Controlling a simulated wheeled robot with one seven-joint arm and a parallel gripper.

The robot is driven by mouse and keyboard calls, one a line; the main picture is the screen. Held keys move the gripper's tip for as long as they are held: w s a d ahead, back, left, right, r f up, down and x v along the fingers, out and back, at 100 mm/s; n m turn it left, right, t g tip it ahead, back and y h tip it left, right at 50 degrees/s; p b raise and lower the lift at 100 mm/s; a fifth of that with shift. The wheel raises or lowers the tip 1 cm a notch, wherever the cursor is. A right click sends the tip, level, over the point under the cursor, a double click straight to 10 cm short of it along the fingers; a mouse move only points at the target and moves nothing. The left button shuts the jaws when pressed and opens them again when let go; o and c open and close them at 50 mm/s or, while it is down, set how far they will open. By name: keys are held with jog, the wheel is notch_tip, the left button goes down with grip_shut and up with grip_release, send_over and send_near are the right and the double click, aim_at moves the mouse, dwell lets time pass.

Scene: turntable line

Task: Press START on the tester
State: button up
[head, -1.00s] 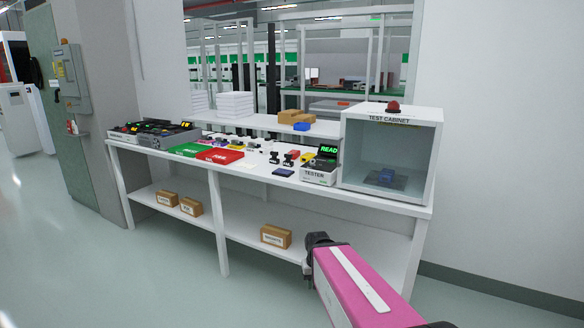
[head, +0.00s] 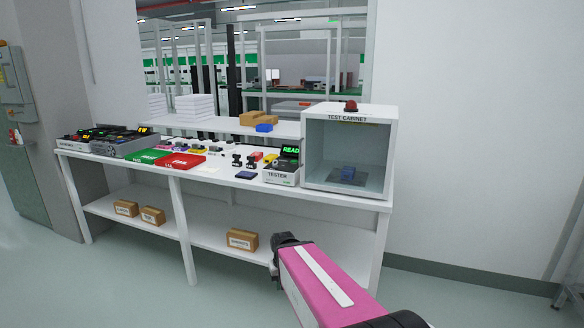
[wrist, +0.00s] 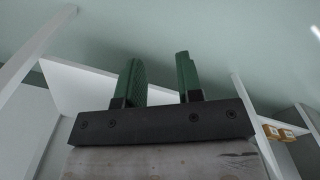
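The tester (head: 281,174) is a light box labelled TESTER near the right part of the bench, just left of the test cabinet. Its dark upright screen (head: 290,151) shows green text that begins READ. I cannot make out a START button at this size. My gripper (head: 279,264) is below and in front of the bench top, apart from the tester; its fingers are hard to see in the head view. In the wrist view my gripper (wrist: 160,80) shows two green fingers standing apart with nothing between them.
The test cabinet (head: 393,150) has a glass-like front, a red lamp on top and a blue part inside. Red (head: 181,161) and green (head: 148,156) trays, small parts and equipment lie left of the tester. Cardboard boxes (head: 242,240) sit on the lower shelf. Open floor lies in front.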

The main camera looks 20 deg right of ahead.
dwell(0.4)
grip_shut()
